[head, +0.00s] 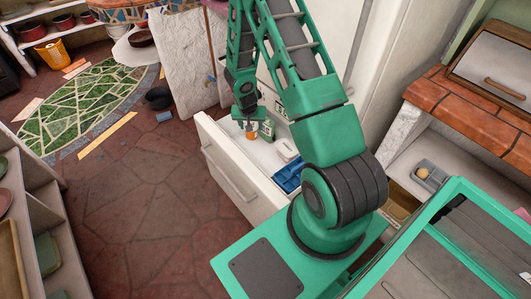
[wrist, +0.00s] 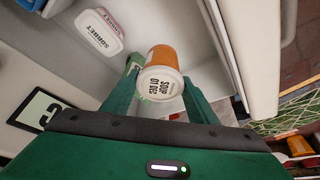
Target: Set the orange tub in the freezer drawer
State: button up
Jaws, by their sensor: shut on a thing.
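The orange tub (wrist: 161,62) with a white lid marked SOUP is between the fingers of my gripper (wrist: 162,88) in the wrist view. In the head view the orange tub (head: 252,133) shows small under my gripper (head: 245,117), inside the outline of the open freezer drawer (head: 232,172). My gripper is shut on the tub. Whether the tub touches the drawer floor, I cannot tell. A green box (head: 267,129) is close beside the tub; my fingers partly hide it in the wrist view.
A white SORBET tub (wrist: 100,31) and a blue tray (head: 289,177) are also in the drawer. The drawer's front wall (wrist: 262,55) is close to the gripper's right. Stone floor (head: 140,190) lies clear in front.

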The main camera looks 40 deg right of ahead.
send_over(258, 160)
notch_tip(258, 160, down, 7)
jog(key=shift+w+a+f, duration=0.1)
jog(key=shift+f, duration=0.1)
notch_tip(258, 160, down, 10)
jog(key=shift+f, duration=0.25)
jog(key=o, duration=1.3)
jog(key=shift+f, duration=0.1)
